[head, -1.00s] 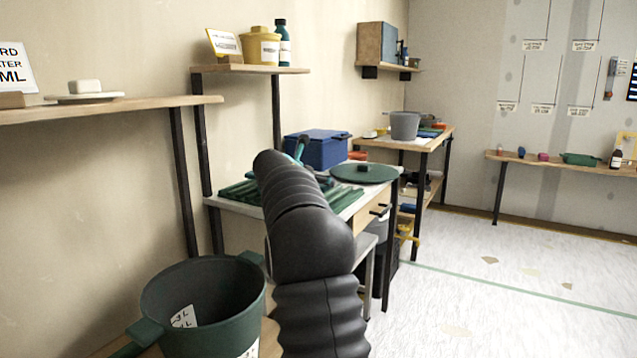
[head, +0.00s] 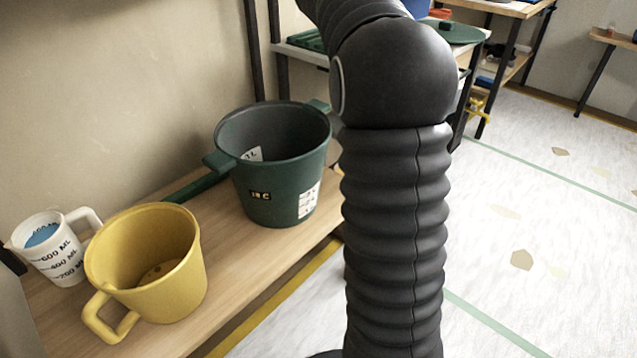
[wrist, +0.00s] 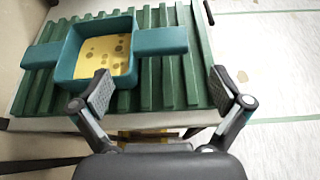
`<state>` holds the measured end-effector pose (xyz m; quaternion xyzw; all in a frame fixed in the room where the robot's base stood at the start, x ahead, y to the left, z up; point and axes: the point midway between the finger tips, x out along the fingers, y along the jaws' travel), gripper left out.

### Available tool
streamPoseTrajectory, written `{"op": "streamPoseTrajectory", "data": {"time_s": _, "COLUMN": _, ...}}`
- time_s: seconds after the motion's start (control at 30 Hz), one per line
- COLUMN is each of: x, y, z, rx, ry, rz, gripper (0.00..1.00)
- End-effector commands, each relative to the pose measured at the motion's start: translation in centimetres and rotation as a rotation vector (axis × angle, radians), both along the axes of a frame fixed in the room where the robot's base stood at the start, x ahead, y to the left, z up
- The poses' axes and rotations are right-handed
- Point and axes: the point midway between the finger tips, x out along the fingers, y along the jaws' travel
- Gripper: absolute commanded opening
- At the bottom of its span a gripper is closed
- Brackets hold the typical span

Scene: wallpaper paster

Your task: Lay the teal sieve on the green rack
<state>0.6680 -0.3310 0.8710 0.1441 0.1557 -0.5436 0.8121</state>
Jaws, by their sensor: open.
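The teal sieve (wrist: 160,41) shows in the wrist view as a square box with a handle on each side and a yellow, dark-spotted bottom. It lies across the slats of the green rack (wrist: 190,82), on the rack's left and middle part. My gripper (wrist: 160,90) is open, its fingers wide apart near the rack's near edge. The right finger is clear of the sieve.
A low wooden shelf (head: 250,262) holds a white measuring jug (head: 50,258), a yellow mug (head: 150,275) and a dark green pot (head: 275,180). Floor at right is clear.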

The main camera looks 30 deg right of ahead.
Motion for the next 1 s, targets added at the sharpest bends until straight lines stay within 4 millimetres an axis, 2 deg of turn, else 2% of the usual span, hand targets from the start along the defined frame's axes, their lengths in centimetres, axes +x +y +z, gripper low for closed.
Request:
{"op": "streamPoseTrajectory", "data": {"time_s": 0.17, "x": -4.5, "y": 5.1, "z": -0.5, "rx": 0.225, "ry": -0.21, "rz": -0.075, "gripper": 1.0}}
{"op": "streamPoseTrajectory", "data": {"time_s": 0.47, "x": -15.3, "y": 15.7, "z": -4.9, "rx": 0.748, "ry": -0.597, "rz": -0.36, "gripper": 1.0}}
{"op": "streamPoseTrajectory", "data": {"time_s": 0.67, "x": -23.1, "y": 22.3, "z": -9.1, "rx": 1.075, "ry": -0.788, "rz": -0.638, "gripper": 1.0}}
{"op": "streamPoseTrajectory", "data": {"time_s": 0.8, "x": -28.5, "y": 26.5, "z": -12.6, "rx": 1.28, "ry": -0.887, "rz": -0.875, "gripper": 1.0}}
{"op": "streamPoseTrajectory", "data": {"time_s": 0.9, "x": -31.9, "y": 29.1, "z": -15.1, "rx": 1.399, "ry": -0.935, "rz": -1.051, "gripper": 1.0}}
{"op": "streamPoseTrajectory", "data": {"time_s": 1.0, "x": -34.6, "y": 31.0, "z": -17.2, "rx": 1.481, "ry": -0.965, "rz": -1.205, "gripper": 1.0}}
